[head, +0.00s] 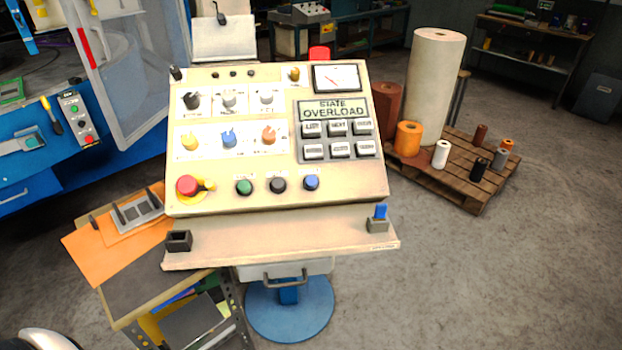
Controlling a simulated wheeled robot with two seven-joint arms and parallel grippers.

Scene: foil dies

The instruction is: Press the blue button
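The blue button (311,183) is a small round push button in the bottom row of a cream sloped control panel (345,195). It is at the right end of that row, beside a black button (278,185) and a green button (244,187). A red emergency stop button (188,186) on a yellow base is at the far left of the row. Nothing covers the blue button. Whether it is pressed in cannot be told. Neither of my grippers shows in the head view.
The panel also has a blue knob (229,139), a grey keypad (339,150) and a screen reading "STATE OVERLOAD" (333,109). A ledge (280,238) juts out below, with a blue item in a small holder (377,219). A pallet (455,185) with rolls stands right.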

